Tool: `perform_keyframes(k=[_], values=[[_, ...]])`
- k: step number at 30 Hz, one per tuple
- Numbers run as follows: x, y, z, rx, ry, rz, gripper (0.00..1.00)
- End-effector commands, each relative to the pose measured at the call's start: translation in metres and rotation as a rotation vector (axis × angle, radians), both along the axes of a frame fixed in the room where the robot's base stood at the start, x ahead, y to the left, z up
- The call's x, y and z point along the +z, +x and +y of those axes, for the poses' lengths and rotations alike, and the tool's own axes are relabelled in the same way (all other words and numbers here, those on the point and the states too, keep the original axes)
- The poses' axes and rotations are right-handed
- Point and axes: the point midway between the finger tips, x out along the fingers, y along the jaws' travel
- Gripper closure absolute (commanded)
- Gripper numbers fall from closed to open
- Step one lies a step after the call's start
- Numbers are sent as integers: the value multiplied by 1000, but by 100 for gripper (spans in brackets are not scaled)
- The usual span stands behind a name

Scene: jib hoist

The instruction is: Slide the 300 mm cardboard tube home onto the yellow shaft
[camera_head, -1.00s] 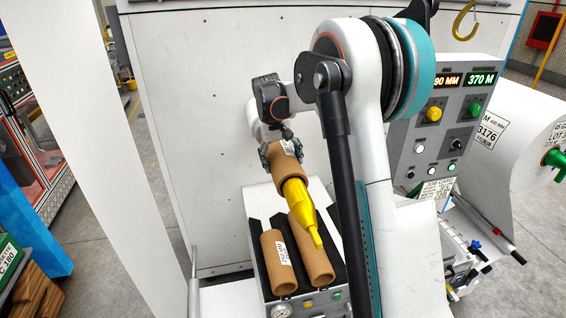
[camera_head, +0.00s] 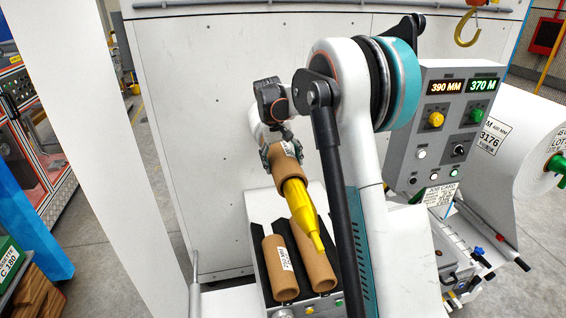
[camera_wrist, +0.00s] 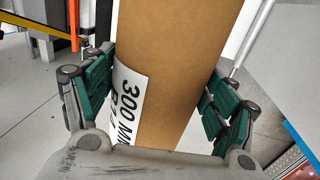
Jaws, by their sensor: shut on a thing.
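My gripper (camera_head: 281,152) is shut on the brown 300 mm cardboard tube (camera_head: 291,170), its green finger pads on opposite sides. In the wrist view the tube (camera_wrist: 180,75) fills the middle, with a white label reading 300 MM. My gripper (camera_wrist: 158,100) shows pads at both sides of it there. In the head view the yellow shaft (camera_head: 300,205) comes out of the tube's near, lower opening and tapers to a narrow tip. The tube appears to be around the shaft. The shaft's far end is hidden inside or behind the tube and my gripper.
Two other cardboard tubes, a labelled one (camera_head: 281,270) and one beside it (camera_head: 312,262), lie in a dark cradle below the shaft tip. A control panel (camera_head: 430,150) reads 390 MM and 370 M. A white roll (camera_head: 530,140) stands right.

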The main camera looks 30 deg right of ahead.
Motion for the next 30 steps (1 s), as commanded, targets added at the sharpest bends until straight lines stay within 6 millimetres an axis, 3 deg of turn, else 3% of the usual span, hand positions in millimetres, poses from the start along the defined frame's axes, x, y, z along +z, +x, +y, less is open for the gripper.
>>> perform_keyframes(k=[2,3,5,20,23,30], values=[[1,1,0,1,-1,-4,67],[1,1,0,1,-2,-5,12],[1,1,0,1,-1,-4,0],[4,1,1,0,0,-2,0],[14,1,2,1,0,-2,0],[61,3,10,1,0,-2,0]])
